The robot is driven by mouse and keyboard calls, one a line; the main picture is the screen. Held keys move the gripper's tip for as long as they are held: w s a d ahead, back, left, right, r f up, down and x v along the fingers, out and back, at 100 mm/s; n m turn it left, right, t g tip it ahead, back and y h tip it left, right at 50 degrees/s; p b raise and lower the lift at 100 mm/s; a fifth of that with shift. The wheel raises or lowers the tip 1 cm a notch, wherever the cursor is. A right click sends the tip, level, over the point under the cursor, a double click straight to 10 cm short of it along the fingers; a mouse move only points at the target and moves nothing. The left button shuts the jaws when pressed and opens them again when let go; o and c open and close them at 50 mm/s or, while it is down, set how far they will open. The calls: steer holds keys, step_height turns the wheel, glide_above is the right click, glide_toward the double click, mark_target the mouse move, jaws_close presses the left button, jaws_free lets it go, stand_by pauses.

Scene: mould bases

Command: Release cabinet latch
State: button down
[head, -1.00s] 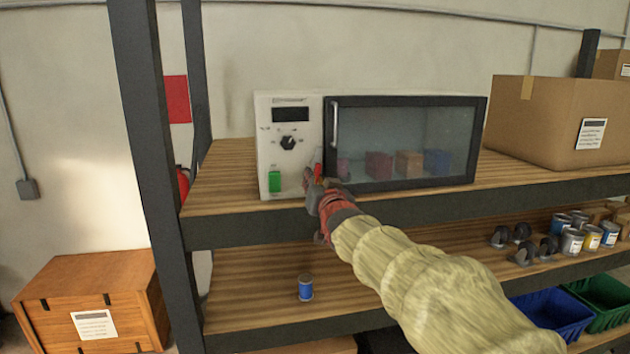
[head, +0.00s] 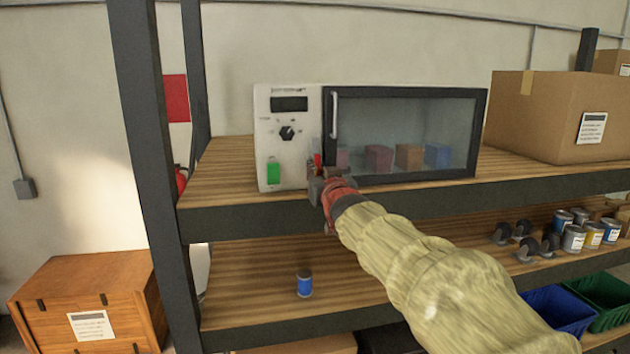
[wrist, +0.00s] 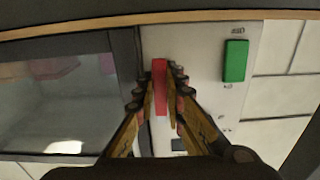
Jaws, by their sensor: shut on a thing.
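The cabinet (head: 289,146) is a white box with a dark-framed glass door (head: 405,92), which looks closed. A red latch (head: 318,160) sits at the lower edge of the front panel, beside the door's left edge. In the wrist view the red latch (wrist: 159,85) stands between my fingers, next to the dark door frame. My gripper (head: 317,172) is at the latch, shut on it; the wrist view shows my gripper (wrist: 158,88) with a finger on each side. My fingers partly hide the latch in the head view.
The panel has a green button (head: 273,173), a black knob (head: 287,133) and a dark display. A door handle (head: 334,115) is above the latch. A cardboard box (head: 540,120) stands right on the shelf. A dark shelf post (head: 150,150) is at left.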

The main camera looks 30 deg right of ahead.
stand_by(0.3)
steer(key=c, duration=1.9)
jaws_free()
steer(key=shift+o, duration=0.3)
steer(key=shift+s, duration=0.15)
steer(key=v, duration=1.1)
steer(key=shift+s, duration=0.35)
steer(key=shift+a, duration=0.1)
